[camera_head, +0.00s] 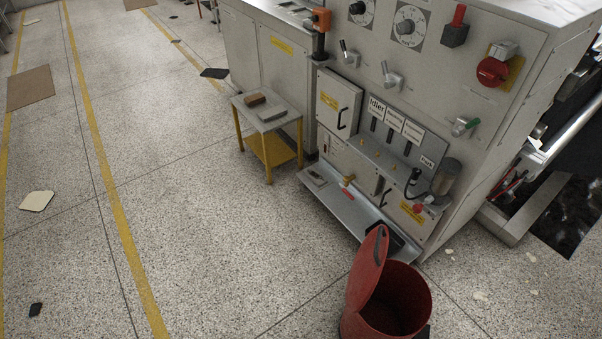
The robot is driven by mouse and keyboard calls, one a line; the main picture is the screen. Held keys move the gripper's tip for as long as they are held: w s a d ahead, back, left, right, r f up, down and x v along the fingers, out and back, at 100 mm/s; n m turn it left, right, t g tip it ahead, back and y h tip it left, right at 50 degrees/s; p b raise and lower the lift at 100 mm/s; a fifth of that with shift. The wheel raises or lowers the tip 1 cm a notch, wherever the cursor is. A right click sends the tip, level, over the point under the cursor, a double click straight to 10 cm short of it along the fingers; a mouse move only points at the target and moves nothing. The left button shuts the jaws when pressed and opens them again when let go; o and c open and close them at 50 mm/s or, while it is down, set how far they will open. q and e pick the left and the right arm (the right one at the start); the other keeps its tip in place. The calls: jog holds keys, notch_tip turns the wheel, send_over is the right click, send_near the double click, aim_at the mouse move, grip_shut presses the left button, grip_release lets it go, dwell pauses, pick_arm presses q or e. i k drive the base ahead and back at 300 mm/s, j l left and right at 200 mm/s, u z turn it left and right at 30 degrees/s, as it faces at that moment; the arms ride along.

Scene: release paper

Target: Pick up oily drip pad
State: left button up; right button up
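I cannot tell for sure which thing is the oily drip pad. A cream, flat, irregular pad (37,201) with a dark edge lies on the floor at the left. A dark flat piece (215,73) lies on the floor near the cabinet, at the upper middle. A small black piece (36,309) lies on the floor at the lower left. Neither of my grippers is in view.
A grey machine (450,95) fills the right, with a low metal ledge (340,207) in front. A red bin (405,298) with its lid raised stands at the bottom. Open floor lies left, with brown mats (31,87).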

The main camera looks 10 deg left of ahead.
aim_at(311, 172)
jog(key=i+j, duration=0.2)
jog(key=j, duration=0.15)
jog(key=i+j+z, duration=0.1)
jog(key=j, duration=0.25)
jog(key=i+j, duration=0.3)
jog(key=i+j+z, duration=0.1)
jog(key=j, duration=0.3)
jog(key=i+j, duration=0.45)
jog(key=j, duration=0.3)
jog(key=z, duration=0.05)
